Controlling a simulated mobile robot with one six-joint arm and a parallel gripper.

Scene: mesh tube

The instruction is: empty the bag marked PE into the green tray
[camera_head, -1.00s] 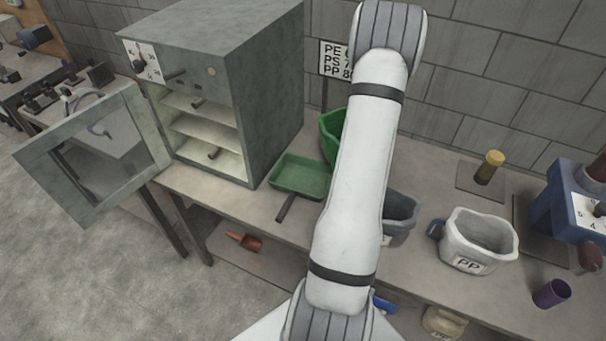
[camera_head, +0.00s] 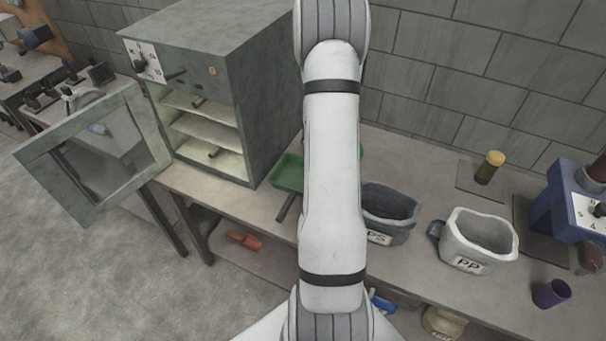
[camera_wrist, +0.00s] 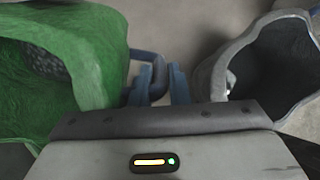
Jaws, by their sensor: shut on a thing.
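The green bag (camera_wrist: 108,50) is at the left of the wrist view, open at the top, with dark pellets inside. No marking shows on it; the other two bags read PS and PP. My gripper (camera_wrist: 162,84) is shut on the blue handle at the green bag's right side. In the head view my arm hides the gripper and nearly all of this bag.
The grey PS bag (camera_head: 390,212) stands right of my arm and is close to the gripper in the wrist view (camera_wrist: 215,78). The white PP bag (camera_head: 478,242), a yellow-capped jar (camera_head: 493,160) and a purple cup (camera_head: 551,293) are farther right. The oven (camera_head: 250,110) stands left, door open.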

